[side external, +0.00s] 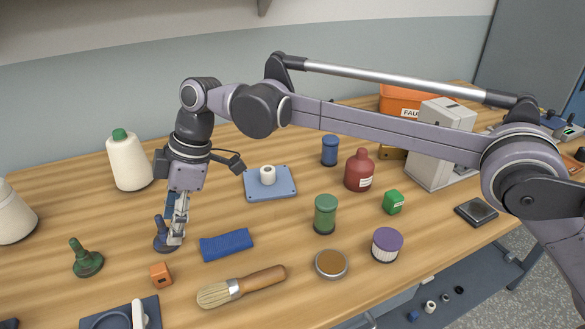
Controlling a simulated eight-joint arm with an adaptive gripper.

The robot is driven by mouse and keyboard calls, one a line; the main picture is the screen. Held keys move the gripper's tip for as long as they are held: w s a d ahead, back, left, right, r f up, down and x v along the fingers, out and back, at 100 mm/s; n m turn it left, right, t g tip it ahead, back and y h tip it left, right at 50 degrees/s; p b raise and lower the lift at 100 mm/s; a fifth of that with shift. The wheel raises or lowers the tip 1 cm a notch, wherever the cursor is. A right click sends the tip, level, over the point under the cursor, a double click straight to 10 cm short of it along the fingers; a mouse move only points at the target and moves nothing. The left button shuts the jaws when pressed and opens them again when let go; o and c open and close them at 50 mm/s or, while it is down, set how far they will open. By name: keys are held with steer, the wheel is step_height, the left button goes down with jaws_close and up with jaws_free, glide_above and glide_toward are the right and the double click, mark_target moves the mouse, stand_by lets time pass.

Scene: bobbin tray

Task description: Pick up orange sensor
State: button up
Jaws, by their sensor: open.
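The orange sensor looks to be the small orange block (161,274) with a dark round spot on its face, sitting on the wooden table at the front left. My gripper (175,238) points down behind it in the picture, apart from it and a little to its right. The gripper is open, with nothing seen in it. Its fingers partly cover a dark blue peg with a round base (160,243); I cannot tell whether they touch it.
A folded blue cloth (227,244) and a brush (240,286) lie right of the block. A dark blue tray (90,319) is in front, a green peg (87,258) to its left. Jars and a blue plate (284,191) with a white spool stand farther right.

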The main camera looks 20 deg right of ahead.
mark_target(159, 268)
steer(key=shift+n, duration=0.3)
steer(key=x, duration=0.8)
steer(key=a+x, duration=0.1)
steer(key=x, duration=0.3)
steer(key=shift+s+a, duration=0.1)
steer(key=shift+s, duration=0.3)
jaws_close()
